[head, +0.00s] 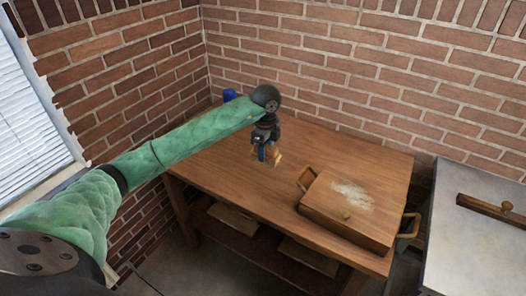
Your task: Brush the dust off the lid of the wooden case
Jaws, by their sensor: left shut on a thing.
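The wooden case (325,212) sits on the right part of the wooden table, with a handle at each side and a small round knob on its front. Pale dust (351,194) lies in a patch on its lid, toward the back and right. My left gripper (265,156) is above the table, left of and behind the case, apart from it. It is shut on a small brown and tan thing, apparently a brush (277,157), which is partly hidden by the fingers. My right gripper is out of view.
The wooden table (225,160) is clear left of the case. A blue object (229,95) stands at its back left corner. A grey-topped table (470,245) at the right holds a long wooden tool (490,208). Brick walls close off the back; boxes lie on the lower shelf.

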